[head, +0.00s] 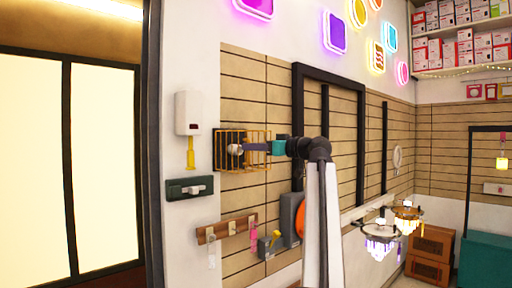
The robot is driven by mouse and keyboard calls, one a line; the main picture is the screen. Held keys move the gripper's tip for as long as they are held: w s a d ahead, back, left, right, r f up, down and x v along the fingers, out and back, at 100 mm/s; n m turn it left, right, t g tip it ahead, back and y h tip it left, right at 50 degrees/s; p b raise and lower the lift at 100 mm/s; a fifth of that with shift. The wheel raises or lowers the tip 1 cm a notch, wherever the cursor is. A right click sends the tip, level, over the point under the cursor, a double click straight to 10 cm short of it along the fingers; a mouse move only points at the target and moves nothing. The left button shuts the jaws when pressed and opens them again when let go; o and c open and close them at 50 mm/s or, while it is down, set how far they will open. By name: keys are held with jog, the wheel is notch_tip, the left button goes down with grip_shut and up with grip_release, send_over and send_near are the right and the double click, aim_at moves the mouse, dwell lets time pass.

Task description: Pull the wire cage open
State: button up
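The wire cage (224,139) is a yellow-orange wire box mounted on the slatted wall, left of the picture's middle. A small pale round thing (235,149) shows inside it, behind the wires. My arm comes up from the bottom, bends at black joints and reaches left to the cage. My gripper (246,148), beyond a teal section, overlaps the cage's right side. Its fingertips are small and partly hidden by the wires. I cannot tell whether they touch or hold the cage.
A white dispenser (188,113) and a dark latch plate (190,189) are left of the cage. A wooden hook rail (227,229) is below it. A grey box with an orange disc (299,217) and hanging lamps (381,239) are to the right.

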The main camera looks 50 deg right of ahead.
grip_shut()
dwell(1.2)
